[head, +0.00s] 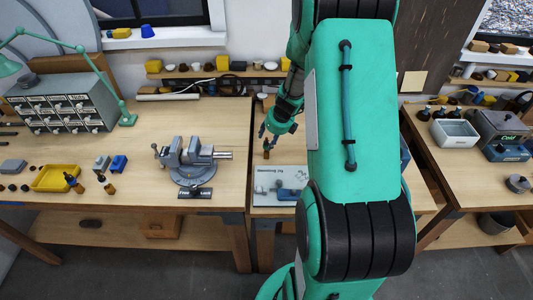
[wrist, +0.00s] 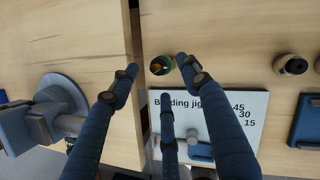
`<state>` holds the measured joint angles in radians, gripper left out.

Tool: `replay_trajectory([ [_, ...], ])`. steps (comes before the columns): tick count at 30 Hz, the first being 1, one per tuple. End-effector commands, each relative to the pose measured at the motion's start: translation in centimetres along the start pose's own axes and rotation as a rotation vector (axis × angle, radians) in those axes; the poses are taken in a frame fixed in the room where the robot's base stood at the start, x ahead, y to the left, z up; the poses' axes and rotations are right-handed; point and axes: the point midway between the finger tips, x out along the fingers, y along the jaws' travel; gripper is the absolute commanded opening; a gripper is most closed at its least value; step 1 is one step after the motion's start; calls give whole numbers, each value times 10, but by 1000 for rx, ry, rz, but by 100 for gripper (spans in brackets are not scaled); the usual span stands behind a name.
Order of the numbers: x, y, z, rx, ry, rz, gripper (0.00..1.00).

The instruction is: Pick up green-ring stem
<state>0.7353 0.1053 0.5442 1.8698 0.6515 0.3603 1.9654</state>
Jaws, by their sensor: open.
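The green-ring stem (wrist: 161,65) stands on the bench in the wrist view, seen from above as a small round top with a green ring and a brownish centre. My gripper (wrist: 156,68) is open, with one fingertip left of the stem and the other close on its right. Whether either finger touches it I cannot tell. In the head view my gripper (head: 268,137) points down at the bench. A small dark and brown piece (head: 266,155) shows just below it, too small to make out a green ring.
The bending jig (wrist: 240,103) lies just in front of the stem. A grey vise (head: 190,158) is bolted at the left. A dark-ringed round piece (wrist: 291,65) stands to the right. A gap between benches runs left of the stem. My arm hides much of the middle.

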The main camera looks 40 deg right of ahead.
Motion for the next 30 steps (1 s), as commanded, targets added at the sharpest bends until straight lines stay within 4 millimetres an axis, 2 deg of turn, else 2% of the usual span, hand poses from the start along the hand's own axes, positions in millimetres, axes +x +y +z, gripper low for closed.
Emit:
replay_trajectory([
  [11, 5, 0, 0, 0, 0, 0, 47],
  [22, 45, -1, 2, 1, 1, 0, 47],
  [30, 52, -1, 3, 0, 0, 0, 47],
])
